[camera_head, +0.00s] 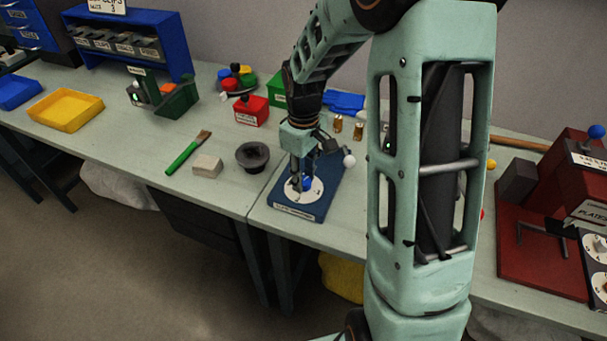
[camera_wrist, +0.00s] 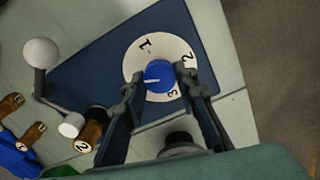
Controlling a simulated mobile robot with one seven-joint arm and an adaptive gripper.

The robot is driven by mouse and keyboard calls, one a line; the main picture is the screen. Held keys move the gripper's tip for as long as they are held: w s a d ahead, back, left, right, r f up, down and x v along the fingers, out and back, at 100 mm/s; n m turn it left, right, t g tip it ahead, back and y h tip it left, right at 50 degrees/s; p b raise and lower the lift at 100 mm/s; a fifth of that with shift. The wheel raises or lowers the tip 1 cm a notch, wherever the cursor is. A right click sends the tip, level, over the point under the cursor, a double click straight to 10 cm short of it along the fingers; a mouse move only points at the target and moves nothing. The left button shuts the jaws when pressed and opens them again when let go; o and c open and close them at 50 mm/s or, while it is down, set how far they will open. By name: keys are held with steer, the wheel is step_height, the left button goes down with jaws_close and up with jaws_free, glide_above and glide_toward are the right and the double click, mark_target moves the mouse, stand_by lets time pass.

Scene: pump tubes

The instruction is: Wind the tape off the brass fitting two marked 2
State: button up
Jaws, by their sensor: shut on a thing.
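My gripper (camera_wrist: 158,78) is shut on a blue knob (camera_wrist: 160,74), one finger on each side. The knob sits on a white dial (camera_wrist: 140,62) marked 1, 2 and 3, on a blue base plate (camera_wrist: 95,75). Its white pointer line faces left, at none of the numbers. In the head view my gripper (camera_head: 302,180) reaches down to this base (camera_head: 310,212). The brass fitting marked 2 (camera_wrist: 91,135) is left of my fingers, beside a white cylinder (camera_wrist: 70,124) on a crank with a white ball (camera_wrist: 40,53). I cannot tell whether tape is on it.
Two brass fittings (camera_head: 338,123) (camera_head: 358,130) stand on the bench behind. Left of the base are a dark bowl (camera_head: 252,156), a pale block (camera_head: 207,166) and a green-handled brush (camera_head: 188,153). A red machine (camera_head: 540,240) stands at right. The bench's front edge is close.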

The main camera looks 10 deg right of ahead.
steer(key=shift+n+p, duration=0.55)
steer(key=shift+n, duration=1.65)
steer(key=o, duration=1.2)
steer(key=shift+c, duration=0.2)
steer(key=shift+r, duration=0.1)
step_height(320, 180, up, 12)
